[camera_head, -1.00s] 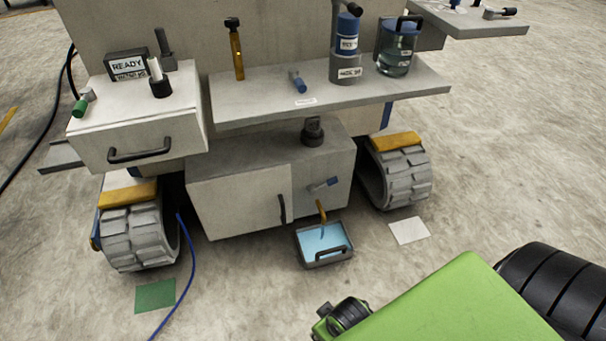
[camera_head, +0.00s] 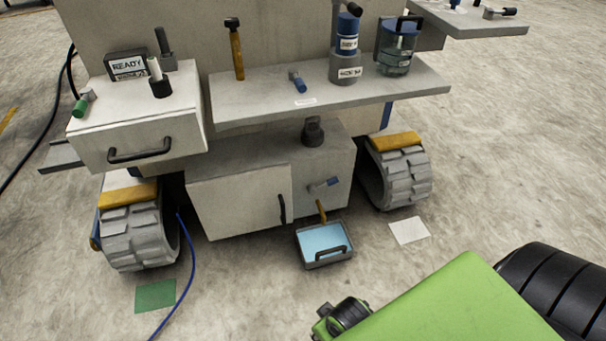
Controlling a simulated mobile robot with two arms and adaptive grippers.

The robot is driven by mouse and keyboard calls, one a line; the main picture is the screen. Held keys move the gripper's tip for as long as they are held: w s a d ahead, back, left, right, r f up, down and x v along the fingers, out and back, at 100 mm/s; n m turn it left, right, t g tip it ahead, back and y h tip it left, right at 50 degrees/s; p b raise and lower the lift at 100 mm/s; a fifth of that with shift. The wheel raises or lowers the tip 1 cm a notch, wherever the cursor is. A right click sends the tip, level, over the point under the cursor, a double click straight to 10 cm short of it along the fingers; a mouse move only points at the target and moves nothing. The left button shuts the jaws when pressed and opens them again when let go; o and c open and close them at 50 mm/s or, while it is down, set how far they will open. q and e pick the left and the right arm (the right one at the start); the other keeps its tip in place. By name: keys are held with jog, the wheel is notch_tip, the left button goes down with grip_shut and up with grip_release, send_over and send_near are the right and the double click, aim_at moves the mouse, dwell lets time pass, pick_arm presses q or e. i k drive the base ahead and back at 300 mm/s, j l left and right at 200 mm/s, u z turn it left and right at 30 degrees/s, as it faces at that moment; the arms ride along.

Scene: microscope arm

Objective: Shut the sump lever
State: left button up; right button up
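Light blue liquid (camera_head: 321,240) fills the tray. No stream shows between spout and liquid. Neither of my grippers is in view, and nothing touches the lever.
A shelf (camera_head: 400,91) with bottles overhangs the low cabinet (camera_head: 236,202). Tracked wheels (camera_head: 139,237) flank it, and a blue hose (camera_head: 191,262) runs along the floor at left. A white sheet (camera_head: 409,230) and green mat (camera_head: 155,295) lie on open floor. My green body fills the lower right.

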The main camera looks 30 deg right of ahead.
aim_at(312, 189)
jog(key=z, duration=1.15)
